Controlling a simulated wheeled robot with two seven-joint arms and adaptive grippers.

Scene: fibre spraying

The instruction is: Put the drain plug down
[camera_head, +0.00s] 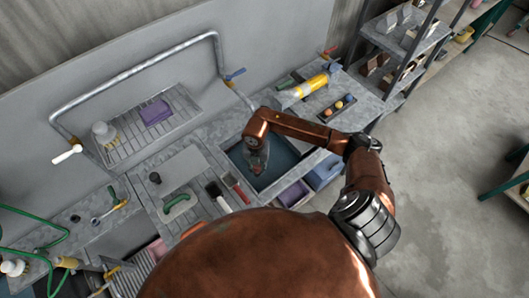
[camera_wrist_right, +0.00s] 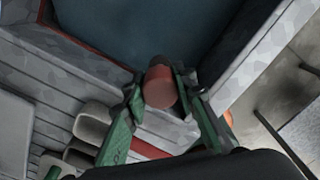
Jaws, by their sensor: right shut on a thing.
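My right gripper (camera_head: 257,160) reaches down over the basin with dark blue-grey water (camera_head: 285,150) in the head view. In the right wrist view its green fingers (camera_wrist_right: 160,92) are closed on a short reddish-brown cylinder, which I take as the drain plug (camera_wrist_right: 160,86). The plug is held between the fingertips above the basin's near edge; whether it touches anything I cannot tell. In the head view the plug is hidden by the gripper. My left gripper is not in view.
A green-handled tool (camera_head: 177,203) and a black-headed brush (camera_head: 214,190) lie left of the basin. Purple and blue bins (camera_head: 325,172) sit at its right front. A drying rack (camera_head: 130,140) stands at left.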

